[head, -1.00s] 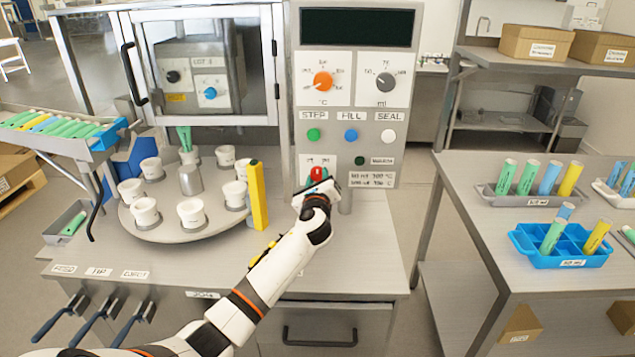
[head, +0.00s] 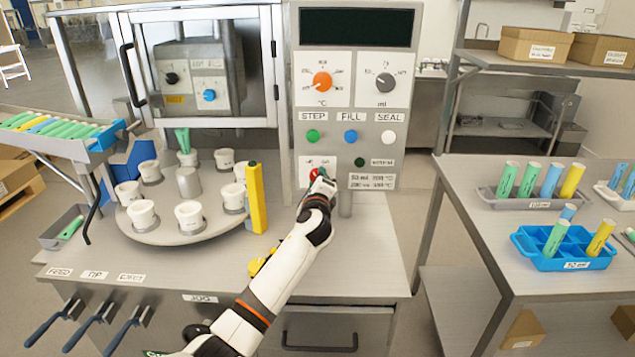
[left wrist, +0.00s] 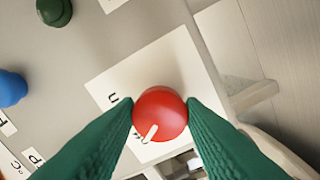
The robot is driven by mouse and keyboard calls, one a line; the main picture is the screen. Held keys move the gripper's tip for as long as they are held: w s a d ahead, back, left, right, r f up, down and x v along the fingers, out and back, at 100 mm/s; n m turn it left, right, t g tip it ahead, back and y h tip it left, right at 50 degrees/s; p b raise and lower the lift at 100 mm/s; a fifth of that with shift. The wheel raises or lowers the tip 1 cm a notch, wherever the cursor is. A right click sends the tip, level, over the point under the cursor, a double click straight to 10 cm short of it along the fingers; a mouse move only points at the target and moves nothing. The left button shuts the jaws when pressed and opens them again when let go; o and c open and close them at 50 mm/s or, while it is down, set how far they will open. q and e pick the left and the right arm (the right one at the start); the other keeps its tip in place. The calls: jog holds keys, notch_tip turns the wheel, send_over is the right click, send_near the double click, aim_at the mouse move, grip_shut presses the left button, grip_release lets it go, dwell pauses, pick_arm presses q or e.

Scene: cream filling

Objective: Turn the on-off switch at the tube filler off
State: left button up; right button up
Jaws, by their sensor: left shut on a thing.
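The on-off switch is a round red knob (left wrist: 163,110) with a white pointer mark, on a white label plate (left wrist: 110,88). In the left wrist view the pointer aims down and left, toward lettering that I cannot fully read. My left gripper (left wrist: 160,104) has its green fingers on either side of the knob, shut on it. In the head view the red knob (head: 315,174) shows on the lower part of the tube filler's grey panel (head: 300,145), partly hidden by my left gripper (head: 319,184). My right gripper is not in view.
Green (head: 313,136), blue (head: 351,136) and white (head: 388,137) buttons sit above the switch. A dark green lamp or button (head: 359,161) is right of it. A yellow upright block (head: 257,198) and a round carousel with white cups (head: 160,232) stand to the left.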

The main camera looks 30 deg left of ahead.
pick_arm(q)
jog(key=o, duration=1)
jog(key=b+v, duration=0.1)
jog(key=v, duration=1.1)
jog(key=shift+d+f, duration=0.1)
